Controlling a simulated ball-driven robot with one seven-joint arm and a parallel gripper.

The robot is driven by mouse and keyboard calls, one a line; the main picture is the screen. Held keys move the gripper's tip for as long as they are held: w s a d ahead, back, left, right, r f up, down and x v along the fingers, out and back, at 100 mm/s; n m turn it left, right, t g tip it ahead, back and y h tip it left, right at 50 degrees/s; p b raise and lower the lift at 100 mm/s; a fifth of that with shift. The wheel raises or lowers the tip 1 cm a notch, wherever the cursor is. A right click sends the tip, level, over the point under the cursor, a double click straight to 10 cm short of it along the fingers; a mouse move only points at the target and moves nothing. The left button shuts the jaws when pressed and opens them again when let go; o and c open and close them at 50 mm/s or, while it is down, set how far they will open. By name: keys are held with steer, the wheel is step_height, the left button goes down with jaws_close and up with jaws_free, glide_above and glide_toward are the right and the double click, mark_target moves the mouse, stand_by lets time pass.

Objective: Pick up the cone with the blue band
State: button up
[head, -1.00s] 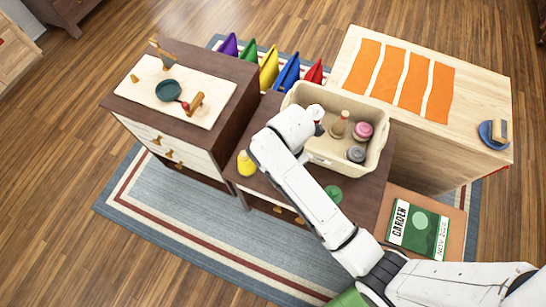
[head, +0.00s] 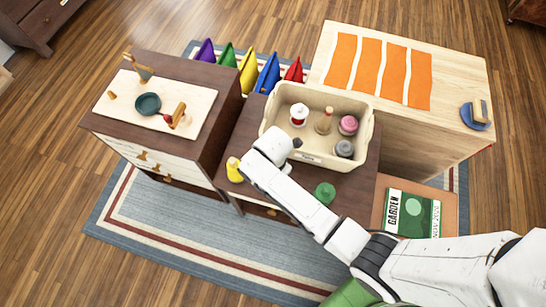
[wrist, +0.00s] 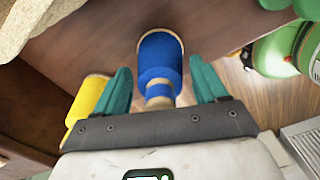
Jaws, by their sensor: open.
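A blue object with tan edges, seemingly the blue-banded cone (wrist: 158,58), shows in the wrist view. It lies between the two teal fingers of my open gripper (wrist: 160,82), with a gap on each side. In the head view my arm hides it and the fingers. A yellow cone-like piece (head: 234,169) stands to the left of my wrist on the dark table; it also shows beside the left finger in the wrist view (wrist: 88,99).
A cream bin (head: 313,159) holding several bottles and jars stands just behind my wrist. A dark cabinet with a white cloth (head: 196,108) is on the left. A pale wooden cabinet with orange strips (head: 447,75) is on the right.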

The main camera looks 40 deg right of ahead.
steer(key=shift+f, duration=0.35)
steer(key=shift+c, duration=0.2)
steer(key=c, duration=1.2)
steer(key=shift+o, duration=0.2)
steer(key=shift+r, duration=0.1)
